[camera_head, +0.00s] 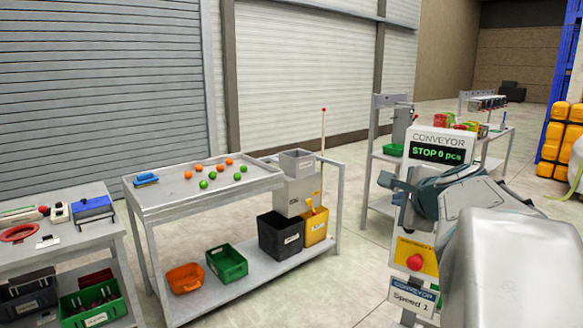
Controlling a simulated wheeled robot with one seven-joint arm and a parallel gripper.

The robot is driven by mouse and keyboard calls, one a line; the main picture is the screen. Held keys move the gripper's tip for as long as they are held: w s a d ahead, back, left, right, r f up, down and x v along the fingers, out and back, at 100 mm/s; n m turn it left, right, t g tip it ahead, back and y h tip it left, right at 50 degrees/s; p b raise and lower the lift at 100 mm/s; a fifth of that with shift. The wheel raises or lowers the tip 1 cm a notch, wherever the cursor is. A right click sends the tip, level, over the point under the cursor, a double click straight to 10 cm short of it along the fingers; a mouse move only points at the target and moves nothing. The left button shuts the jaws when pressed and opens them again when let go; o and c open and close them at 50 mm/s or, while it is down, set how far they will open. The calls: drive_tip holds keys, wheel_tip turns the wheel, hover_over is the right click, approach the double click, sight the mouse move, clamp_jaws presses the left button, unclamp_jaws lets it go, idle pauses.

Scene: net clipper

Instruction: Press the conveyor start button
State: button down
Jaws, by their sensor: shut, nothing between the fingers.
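The conveyor control panel (437,135) stands at the right on a post, with a "CONVEYOR" heading and a green-lit display (436,153) that reads STOP and a piece count. Lower down, a red mushroom button (414,262) sits on a yellow plate. A "CONVEYOR Speed 1" label (410,298) is below it. My gripper (388,183) is shut and empty, in front of the panel between the display and the yellow plate. My gripper and arm cover the middle of the panel. No start button can be made out; I cannot tell whether the gripper touches the panel.
A grey table (215,200) with orange and green balls stands left of the panel, bins on its lower shelf. Another table (70,240) with tools is at far left. A rack (380,150) stands behind the panel. The floor (345,285) between table and panel is clear.

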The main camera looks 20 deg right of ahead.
drive_tip(key=shift+d+r+m+h, duration=0.3)
drive_tip(key=shift+d+r+m, duration=0.1)
drive_tip(key=shift+d, duration=0.2)
drive_tip(key=w+d+p, duration=0.1)
drive_tip(key=w+d, duration=0.4)
drive_tip(key=d, duration=0.2)
drive_tip(key=shift+d, duration=0.1)
idle(2.0)
drive_tip(key=shift+w+d, duration=0.3)
drive_tip(key=shift+w+d, duration=0.25)
drive_tip(key=shift+d, duration=0.1)
idle(0.9)
drive_tip(key=shift+s+a+b, duration=0.3)
drive_tip(key=shift+s+a, duration=0.2)
drive_tip(key=shift+a, duration=0.2)
